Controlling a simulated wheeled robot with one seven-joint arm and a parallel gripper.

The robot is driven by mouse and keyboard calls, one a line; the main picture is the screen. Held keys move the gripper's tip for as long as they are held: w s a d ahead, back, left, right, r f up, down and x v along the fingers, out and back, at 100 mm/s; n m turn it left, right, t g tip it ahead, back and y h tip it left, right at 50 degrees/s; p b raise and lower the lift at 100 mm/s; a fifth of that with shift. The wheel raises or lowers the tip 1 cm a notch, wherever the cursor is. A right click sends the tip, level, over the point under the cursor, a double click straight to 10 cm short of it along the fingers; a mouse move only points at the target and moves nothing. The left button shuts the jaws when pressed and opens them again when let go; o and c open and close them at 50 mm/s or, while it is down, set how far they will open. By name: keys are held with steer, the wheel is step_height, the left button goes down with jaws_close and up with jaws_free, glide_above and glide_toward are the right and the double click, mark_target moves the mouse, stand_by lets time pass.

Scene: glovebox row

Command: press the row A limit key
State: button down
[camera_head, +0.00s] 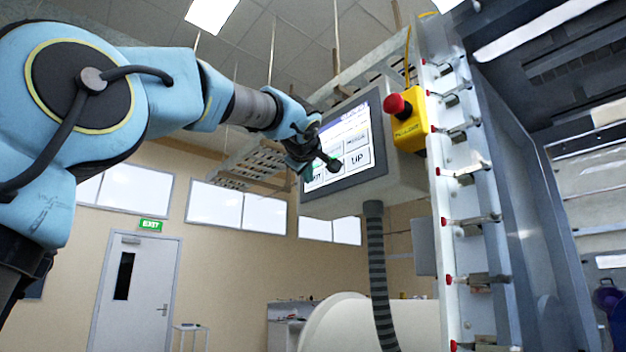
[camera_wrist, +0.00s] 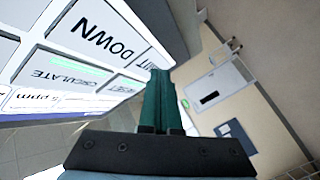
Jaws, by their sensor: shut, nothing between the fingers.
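A touch screen (camera_head: 345,145) on a grey panel hangs at upper middle in the head view, with large white keys; one reads "UP" (camera_head: 358,160). In the wrist view the screen is tilted, showing a "DOWN" key (camera_wrist: 103,38) and a key (camera_wrist: 148,57) whose visible letters end in "IT", partly hidden by my gripper. No row A label is legible. My gripper (camera_head: 332,164) is shut and empty, in front of the lower screen. In the wrist view its green fingers (camera_wrist: 157,75) reach the partly hidden key's edge. I cannot tell whether they touch.
A yellow box with a red emergency button (camera_head: 397,105) sits right of the screen. A metal frame with several red-tipped fittings (camera_head: 447,171) stands farther right. A ribbed hose (camera_head: 378,275) hangs below the panel. A white door (camera_head: 135,290) is at the back left.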

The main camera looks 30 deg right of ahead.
stand_by(0.4)
steer(key=shift+s+a+b, duration=0.15)
steer(key=shift+a+b, duration=0.3)
steer(key=shift+a, duration=0.3)
steer(key=shift+s+a+b, duration=0.25)
steer(key=shift+a+b, duration=0.25)
steer(key=shift+a, duration=0.75)
steer(key=shift+s+a+b, duration=0.2)
steer(key=shift+a+b, duration=0.25)
steer(key=shift+a, duration=0.8)
